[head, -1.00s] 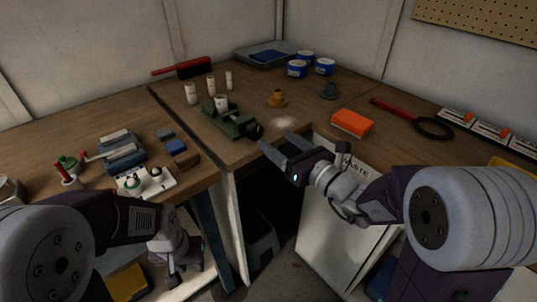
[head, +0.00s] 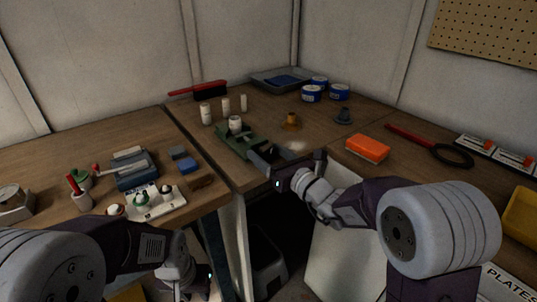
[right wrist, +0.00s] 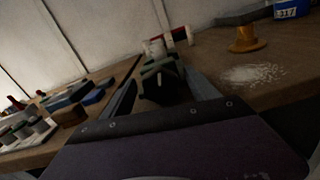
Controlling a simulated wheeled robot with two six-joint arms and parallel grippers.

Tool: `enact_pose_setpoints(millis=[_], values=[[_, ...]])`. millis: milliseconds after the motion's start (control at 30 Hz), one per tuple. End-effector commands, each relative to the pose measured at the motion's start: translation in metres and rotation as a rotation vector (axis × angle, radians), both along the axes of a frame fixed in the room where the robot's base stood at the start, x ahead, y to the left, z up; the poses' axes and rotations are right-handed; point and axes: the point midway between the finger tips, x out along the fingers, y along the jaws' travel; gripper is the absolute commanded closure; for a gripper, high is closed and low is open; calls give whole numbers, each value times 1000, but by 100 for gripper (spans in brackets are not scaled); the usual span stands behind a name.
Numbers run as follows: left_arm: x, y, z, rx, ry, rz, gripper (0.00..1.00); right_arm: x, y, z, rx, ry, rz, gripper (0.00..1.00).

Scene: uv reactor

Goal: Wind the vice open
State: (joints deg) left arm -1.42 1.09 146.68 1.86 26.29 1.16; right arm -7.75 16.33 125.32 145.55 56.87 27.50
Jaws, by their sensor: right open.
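The green vice (head: 236,142) stands at the front edge of the middle bench, with a white cylinder (head: 235,124) at it. My right gripper (head: 270,156) is open at the vice's near, dark end. In the right wrist view, the vice (right wrist: 160,72) shows between the two spread fingers, its dark end (right wrist: 167,90) nearest; I cannot tell whether a finger touches it. The vice's handle is not clear behind the gripper. My left gripper (head: 190,278) hangs low, below the left bench edge; its jaws are too dark and cut off to judge.
Several white cylinders (head: 206,114) stand behind the vice. The left bench (head: 60,155) holds a blue device (head: 134,170) and a white tray (head: 168,205).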

Motion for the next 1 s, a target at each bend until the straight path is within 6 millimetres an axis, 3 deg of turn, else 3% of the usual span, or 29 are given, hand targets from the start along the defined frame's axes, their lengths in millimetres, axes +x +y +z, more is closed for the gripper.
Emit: enact_pose_setpoints(millis=[100, 300, 333, 433, 700, 1000], values=[[0, 0, 0, 0, 0, 0, 68, 0, 0, 0, 0, 0, 0, 34], [0, 0, 0, 0, 0, 0, 68, 0, 0, 0, 0, 0, 0, 90], [0, 0, 0, 0, 0, 0, 68, 0, 0, 0, 0, 0, 0, 94], [0, 0, -7, 0, 0, 0, 68, 0, 0, -3, -12, -11, 0, 94], [0, 0, -59, 0, 0, 0, 68, -1, 0, -7, -184, -143, -1, 94], [0, 0, -63, 0, 0, 0, 68, -1, 0, 1, -240, -175, 0, 94]])
